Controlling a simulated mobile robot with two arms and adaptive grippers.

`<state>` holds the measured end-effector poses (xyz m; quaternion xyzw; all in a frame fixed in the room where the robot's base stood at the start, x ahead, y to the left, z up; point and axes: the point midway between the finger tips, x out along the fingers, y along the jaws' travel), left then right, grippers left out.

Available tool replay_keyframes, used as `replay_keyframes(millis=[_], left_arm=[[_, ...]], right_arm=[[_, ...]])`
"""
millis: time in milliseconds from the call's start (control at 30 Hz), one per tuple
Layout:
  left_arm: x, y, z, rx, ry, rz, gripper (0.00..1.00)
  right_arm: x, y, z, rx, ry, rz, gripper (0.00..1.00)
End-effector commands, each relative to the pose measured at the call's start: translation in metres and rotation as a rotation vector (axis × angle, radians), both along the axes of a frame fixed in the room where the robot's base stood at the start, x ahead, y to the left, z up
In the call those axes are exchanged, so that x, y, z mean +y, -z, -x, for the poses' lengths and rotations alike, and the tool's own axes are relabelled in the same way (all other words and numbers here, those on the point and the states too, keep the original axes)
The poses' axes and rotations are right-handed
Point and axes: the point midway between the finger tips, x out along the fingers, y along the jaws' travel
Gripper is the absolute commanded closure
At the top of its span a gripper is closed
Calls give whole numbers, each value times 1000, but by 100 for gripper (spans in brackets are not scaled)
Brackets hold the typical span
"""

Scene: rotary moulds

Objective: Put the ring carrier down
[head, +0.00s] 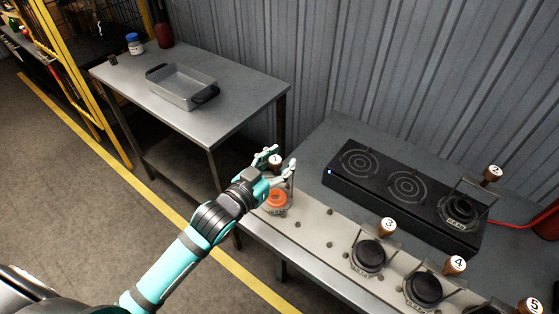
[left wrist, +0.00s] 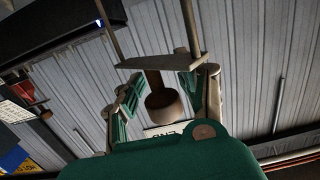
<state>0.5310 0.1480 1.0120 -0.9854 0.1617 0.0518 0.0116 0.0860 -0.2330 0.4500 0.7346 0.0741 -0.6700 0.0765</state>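The ring carrier (head: 277,208) is at the left end of a pale strip on the right-hand bench, with an orange disc in it. It appears to rest upright there, though the arm partly hides it. My left gripper (head: 276,165) is at its top, with the fingers spread on either side of the numbered wooden knob. In the left wrist view the brown knob (left wrist: 163,100) hangs between the green finger pads of the gripper (left wrist: 165,90), below a metal crossbar (left wrist: 160,63). Gaps show beside the knob. My right gripper is not in view.
Carriers with black discs and numbered knobs, such as number 3 (head: 369,257), stand farther right along the strip. A black unit with ringed plates (head: 408,186) lies behind, another carrier (head: 460,208) on its right plate. A grey tray (head: 182,87) sits on the left table.

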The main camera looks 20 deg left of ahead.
Motion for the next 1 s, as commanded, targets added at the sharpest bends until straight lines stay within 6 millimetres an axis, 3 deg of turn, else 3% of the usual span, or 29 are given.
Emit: replay_keyframes(millis=[133,233,500,700,1000], left_arm=[[0,-4,1,-1,0,-1,61],[4,-2,13,1,0,0,61],[23,-7,67,3,0,-1,61],[33,-12,98,2,0,0,61],[38,-16,113,0,0,0,61]], right_arm=[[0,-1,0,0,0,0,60],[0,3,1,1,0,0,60],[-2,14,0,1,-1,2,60],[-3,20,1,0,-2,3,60],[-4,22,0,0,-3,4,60]])
